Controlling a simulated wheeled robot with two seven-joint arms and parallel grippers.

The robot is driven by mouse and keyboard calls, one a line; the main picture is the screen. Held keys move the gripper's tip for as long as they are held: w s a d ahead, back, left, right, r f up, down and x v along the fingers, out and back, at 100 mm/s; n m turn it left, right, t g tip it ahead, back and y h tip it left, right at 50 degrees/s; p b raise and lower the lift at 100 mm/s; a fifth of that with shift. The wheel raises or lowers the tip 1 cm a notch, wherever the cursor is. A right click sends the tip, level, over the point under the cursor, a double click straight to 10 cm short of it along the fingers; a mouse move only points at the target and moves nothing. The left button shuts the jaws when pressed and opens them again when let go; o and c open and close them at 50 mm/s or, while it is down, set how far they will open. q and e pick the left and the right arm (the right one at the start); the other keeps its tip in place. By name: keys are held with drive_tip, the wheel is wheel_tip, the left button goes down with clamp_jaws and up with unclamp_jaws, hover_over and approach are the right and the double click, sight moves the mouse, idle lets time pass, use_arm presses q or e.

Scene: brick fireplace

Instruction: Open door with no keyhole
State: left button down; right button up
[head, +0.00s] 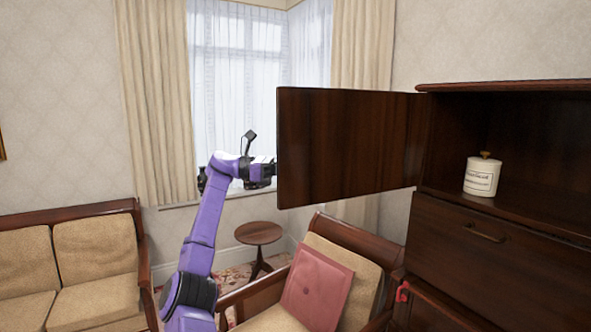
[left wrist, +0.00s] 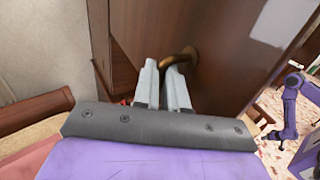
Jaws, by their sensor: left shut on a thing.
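The dark wooden cabinet door (head: 345,145) stands swung open to the left, exposing the upper compartment (head: 530,165) of the cabinet. My left gripper (head: 268,172) is at the door's free left edge in the head view, its fingertips hidden behind the panel. In the left wrist view my left gripper (left wrist: 166,75) is shut on the curved brass handle (left wrist: 183,57) on the door's front face (left wrist: 215,50). A purple arm, apparently my right one, shows at the right of that view, with its gripper end (left wrist: 268,135) too small to read.
A white lidded canister (head: 482,176) stands in the compartment. A drawer (head: 490,235) is shut below it, and a red item (head: 403,291) hangs on the lower front. An armchair with a pink cushion (head: 318,287) is below the door. A round side table (head: 258,234) and sofa (head: 65,265) stand left.

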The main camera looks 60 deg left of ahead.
use_arm(q)
drive_tip(key=shift+a+r+h, duration=0.1)
drive_tip(key=shift+r+h, duration=0.2)
drive_tip(key=shift+r, duration=0.1)
drive_tip(key=shift+m, duration=0.3)
drive_tip(key=c, duration=1.3)
unclamp_jaws()
drive_tip(key=shift+w, duration=0.15)
drive_tip(key=shift+o, duration=0.5)
drive_tip(key=shift+w+g, duration=0.2)
drive_tip(key=shift+g, duration=0.1)
